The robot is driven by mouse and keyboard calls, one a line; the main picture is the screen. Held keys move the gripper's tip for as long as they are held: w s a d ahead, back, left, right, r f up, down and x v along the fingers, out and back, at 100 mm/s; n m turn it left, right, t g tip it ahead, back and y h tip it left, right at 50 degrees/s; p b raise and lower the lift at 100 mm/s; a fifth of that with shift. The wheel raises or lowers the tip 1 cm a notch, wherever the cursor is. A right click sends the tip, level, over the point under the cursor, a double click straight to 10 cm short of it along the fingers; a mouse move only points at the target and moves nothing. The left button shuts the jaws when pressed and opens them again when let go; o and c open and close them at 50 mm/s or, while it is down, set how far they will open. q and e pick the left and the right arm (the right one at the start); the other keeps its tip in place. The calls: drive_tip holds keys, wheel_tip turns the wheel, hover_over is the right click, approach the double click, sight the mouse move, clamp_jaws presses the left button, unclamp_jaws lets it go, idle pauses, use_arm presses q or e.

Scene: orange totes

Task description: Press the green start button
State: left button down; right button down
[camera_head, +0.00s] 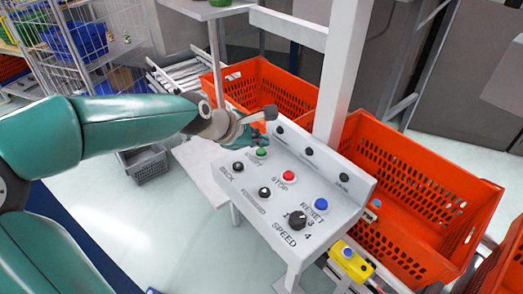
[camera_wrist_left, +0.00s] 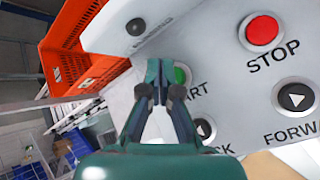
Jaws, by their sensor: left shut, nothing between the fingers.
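The green start button (camera_head: 261,152) is on the sloped grey control panel (camera_head: 265,205), at its upper left, above the START label. My left gripper (camera_head: 268,115) is shut and empty, just above and beside the green button in the head view. In the left wrist view the shut fingertips (camera_wrist_left: 158,68) lie beside the green button (camera_wrist_left: 181,75) and cover part of it. I cannot tell whether they touch it. My right gripper is not in view.
The panel also has a red STOP button (camera_head: 289,176), a blue RESET button (camera_head: 321,204), black buttons and a SPEED knob (camera_head: 297,220). A white post (camera_head: 343,70) rises behind the panel. Orange totes (camera_head: 415,215) stand behind it. A yellow box (camera_head: 350,262) is at lower right.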

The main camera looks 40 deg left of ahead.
sight(260, 152)
use_arm(q)
drive_tip(key=shift+f, duration=0.1)
idle(0.3)
drive_tip(key=shift+f, duration=0.3)
drive_tip(key=shift+f+b, duration=0.5)
idle(0.6)
drive_tip(key=shift+r, duration=0.1)
drive_tip(key=shift+r+p, duration=0.85)
drive_tip(key=shift+p, duration=0.2)
wheel_tip(260, 152, up, 5)
drive_tip(key=p, duration=0.5)
